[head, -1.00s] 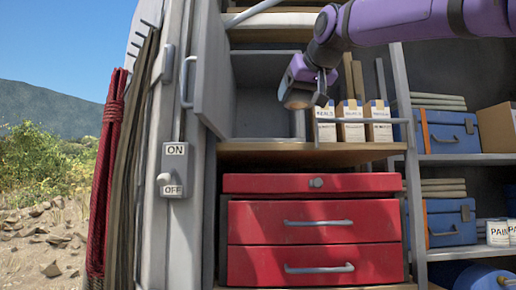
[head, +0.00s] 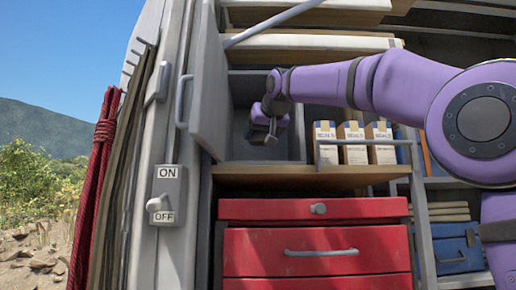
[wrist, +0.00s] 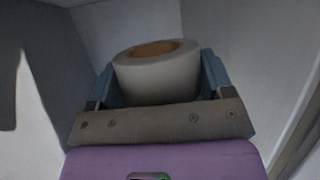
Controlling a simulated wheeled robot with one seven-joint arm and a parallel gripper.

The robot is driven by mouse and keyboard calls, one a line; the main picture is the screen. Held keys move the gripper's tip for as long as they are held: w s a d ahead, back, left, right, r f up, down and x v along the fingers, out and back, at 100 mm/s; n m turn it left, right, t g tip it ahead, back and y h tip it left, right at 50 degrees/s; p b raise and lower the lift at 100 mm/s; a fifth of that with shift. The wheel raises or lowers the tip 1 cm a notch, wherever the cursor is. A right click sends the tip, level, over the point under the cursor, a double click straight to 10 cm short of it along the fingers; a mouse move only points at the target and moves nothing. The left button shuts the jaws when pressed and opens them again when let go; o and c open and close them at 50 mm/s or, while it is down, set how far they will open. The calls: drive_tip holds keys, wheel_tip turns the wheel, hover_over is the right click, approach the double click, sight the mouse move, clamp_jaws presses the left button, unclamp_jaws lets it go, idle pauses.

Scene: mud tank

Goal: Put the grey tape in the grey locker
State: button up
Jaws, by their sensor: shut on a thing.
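The grey tape (wrist: 157,75) is a pale roll with a brown core. It sits between the two fingers of my gripper (wrist: 157,85) in the wrist view, and the gripper is shut on it. In the head view my gripper (head: 264,135) is at the mouth of the grey locker (head: 240,85), or inside it; the exact depth is hard to tell. The tape is hard to make out there. The locker's door (head: 209,85) stands open to the left. Grey walls surround the gripper in the wrist view.
Several small cartons (head: 352,143) stand behind a rail just right of the locker, on a wooden shelf (head: 300,175). A red drawer chest (head: 300,240) is below. A switch box (head: 165,195) marked ON and OFF is at the left.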

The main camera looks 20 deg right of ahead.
sight(261, 142)
drive_tip(key=shift+w+a, duration=0.2)
drive_tip(key=shift+w, duration=0.5)
drive_tip(key=shift+w+f, duration=0.15)
drive_tip(key=shift+f, duration=1.7)
drive_tip(key=shift+f, duration=0.4)
